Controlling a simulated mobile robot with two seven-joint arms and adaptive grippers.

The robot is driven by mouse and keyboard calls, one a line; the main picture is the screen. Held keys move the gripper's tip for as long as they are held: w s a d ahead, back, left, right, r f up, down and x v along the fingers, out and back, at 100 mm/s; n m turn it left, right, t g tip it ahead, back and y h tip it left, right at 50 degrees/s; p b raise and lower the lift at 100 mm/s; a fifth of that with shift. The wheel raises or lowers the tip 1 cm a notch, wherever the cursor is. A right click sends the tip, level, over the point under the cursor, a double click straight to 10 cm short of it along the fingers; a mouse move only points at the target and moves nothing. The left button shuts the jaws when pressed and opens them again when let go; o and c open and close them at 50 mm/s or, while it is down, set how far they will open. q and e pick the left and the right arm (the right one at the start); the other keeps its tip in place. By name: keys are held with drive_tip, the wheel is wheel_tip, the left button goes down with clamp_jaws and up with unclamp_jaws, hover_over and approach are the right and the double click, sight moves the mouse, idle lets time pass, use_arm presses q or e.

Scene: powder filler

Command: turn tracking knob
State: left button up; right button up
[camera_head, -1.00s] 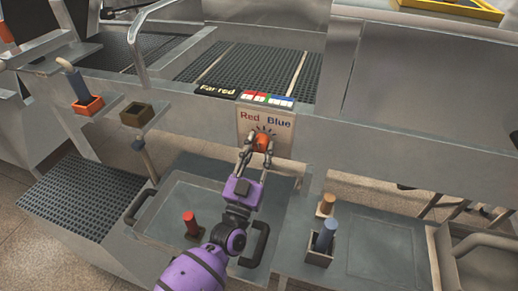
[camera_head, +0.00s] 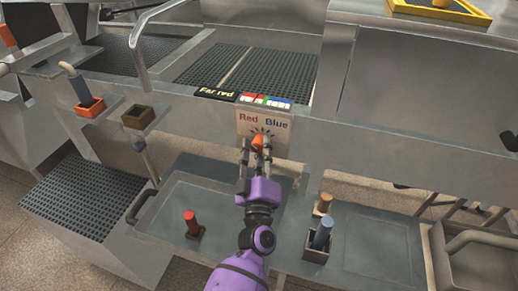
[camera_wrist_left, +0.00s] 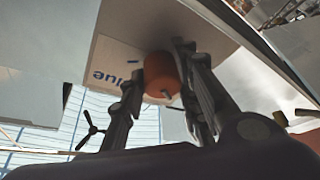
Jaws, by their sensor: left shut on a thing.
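The orange-red tracking knob (camera_head: 259,141) sits on a pale panel (camera_head: 277,125) marked "Red" and "Blue", on the front of the grey machine. My left gripper (camera_head: 256,146) reaches up to it from below with its fingers shut on the knob. In the left wrist view the knob (camera_wrist_left: 162,74) shows between the two dark fingers (camera_wrist_left: 158,78). Part of the panel's lettering is visible behind the left finger there. The fingers hide part of the knob and the dial marks in the head view. My right gripper is not in view.
A "Far red" label (camera_head: 214,94) and a coloured strip (camera_head: 266,100) lie above the panel.

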use_arm(q)
drive_tip(key=shift+d+r+n, duration=0.25)
drive_tip(key=shift+r+n, duration=0.1)
drive_tip(key=shift+n, duration=0.25)
drive_tip(key=shift+r, duration=0.1)
drive_tip(key=o, duration=1)
drive_tip(key=shift+a+f, duration=0.15)
drive_tip(key=shift+f, duration=0.1)
